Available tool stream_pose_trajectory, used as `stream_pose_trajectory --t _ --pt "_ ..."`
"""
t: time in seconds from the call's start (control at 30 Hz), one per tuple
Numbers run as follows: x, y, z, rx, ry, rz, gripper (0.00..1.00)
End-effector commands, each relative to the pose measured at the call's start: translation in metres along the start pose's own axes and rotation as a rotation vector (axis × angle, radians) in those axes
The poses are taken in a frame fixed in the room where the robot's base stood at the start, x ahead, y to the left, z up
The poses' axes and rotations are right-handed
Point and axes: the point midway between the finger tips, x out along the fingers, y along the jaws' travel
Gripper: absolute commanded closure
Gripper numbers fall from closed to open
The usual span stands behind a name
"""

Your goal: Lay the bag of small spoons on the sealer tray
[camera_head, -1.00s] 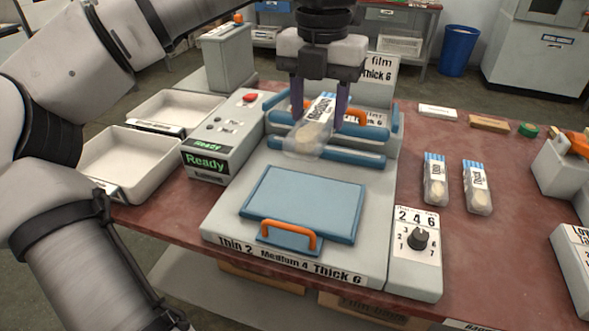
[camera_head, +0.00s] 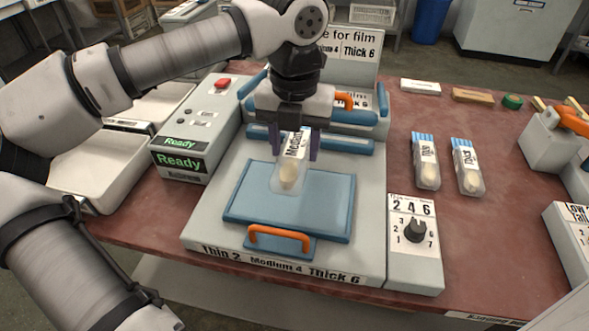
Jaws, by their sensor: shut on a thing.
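My gripper (camera_head: 292,148) is shut on a clear bag with a white label (camera_head: 288,175), with a pale wooden spoon shape inside. The label begins with "M", and the rest is hard to read. The bag hangs over the back part of the blue sealer tray (camera_head: 325,208); I cannot tell whether it touches the tray. The tray has an orange handle (camera_head: 280,237) at its front and sits on the grey sealer (camera_head: 215,222). Two more clear bags with blue tops, one bag (camera_head: 426,165) and another bag (camera_head: 468,170), lie on the red table to the right.
A control box reading "Ready" (camera_head: 180,160) stands left of the sealer, with white bins (camera_head: 95,200) beyond it. A dial (camera_head: 414,229) marked 2 4 6 is at the sealer's right. The sealer's blue bars (camera_head: 345,146) are behind the tray.

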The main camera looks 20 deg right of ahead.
Motion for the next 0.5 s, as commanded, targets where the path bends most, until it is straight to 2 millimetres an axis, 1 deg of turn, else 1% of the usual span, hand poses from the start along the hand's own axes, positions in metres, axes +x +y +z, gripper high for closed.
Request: stream_pose_trajectory --t 0.03,0.1,0.27,0.33,0.5 --pt "0.009 0.0 -0.001 0.002 0.002 -0.001 0.74" --pt "0.017 0.0 0.0 0.001 0.001 -0.001 0.74" --pt "0.027 0.0 0.0 0.0 0.0 0.0 0.74" --pt "0.034 0.0 0.0 0.001 0.001 0.0 0.74" --pt "0.06 0.0 -0.001 0.002 0.002 -0.001 0.74"
